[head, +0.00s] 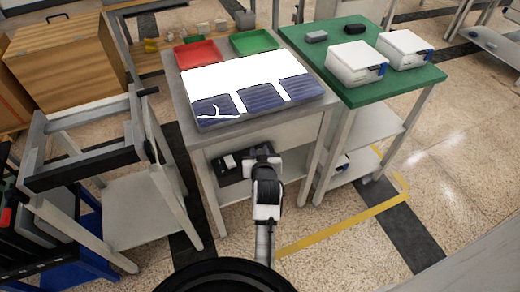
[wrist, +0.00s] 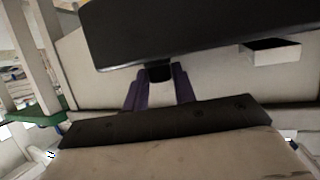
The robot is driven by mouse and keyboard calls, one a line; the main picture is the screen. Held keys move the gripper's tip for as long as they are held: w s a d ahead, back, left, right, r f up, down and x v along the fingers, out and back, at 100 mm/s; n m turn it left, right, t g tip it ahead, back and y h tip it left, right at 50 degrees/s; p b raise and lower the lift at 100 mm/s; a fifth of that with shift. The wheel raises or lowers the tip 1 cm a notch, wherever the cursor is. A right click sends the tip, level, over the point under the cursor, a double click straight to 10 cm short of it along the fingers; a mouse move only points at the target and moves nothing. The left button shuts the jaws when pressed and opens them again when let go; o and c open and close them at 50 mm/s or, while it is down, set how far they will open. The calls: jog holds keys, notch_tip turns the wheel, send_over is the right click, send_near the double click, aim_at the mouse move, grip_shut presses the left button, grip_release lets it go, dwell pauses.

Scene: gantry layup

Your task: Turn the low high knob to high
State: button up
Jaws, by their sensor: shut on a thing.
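The low high knob (wrist: 159,72) is a small dark piece on the black control box (wrist: 200,30) in the wrist view. My gripper (wrist: 159,82) has its two purple fingers shut on the knob, one on each side. Its marking and turned position cannot be read.
A light block-shaped part (wrist: 272,51) sticks out of the box, right of the fingers. The layup table (head: 195,138) carries dark blue panels and red and green trays. A green table (head: 415,82) with white boxes stands right, a grey frame cart (head: 95,120) left.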

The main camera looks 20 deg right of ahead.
jog(key=shift+m+h, duration=0.6)
jog(key=shift+h, duration=0.1)
jog(key=shift+p, duration=0.3)
jog(key=o, duration=1)
jog(key=shift+g, duration=0.3)
jog(key=shift+a, duration=0.1)
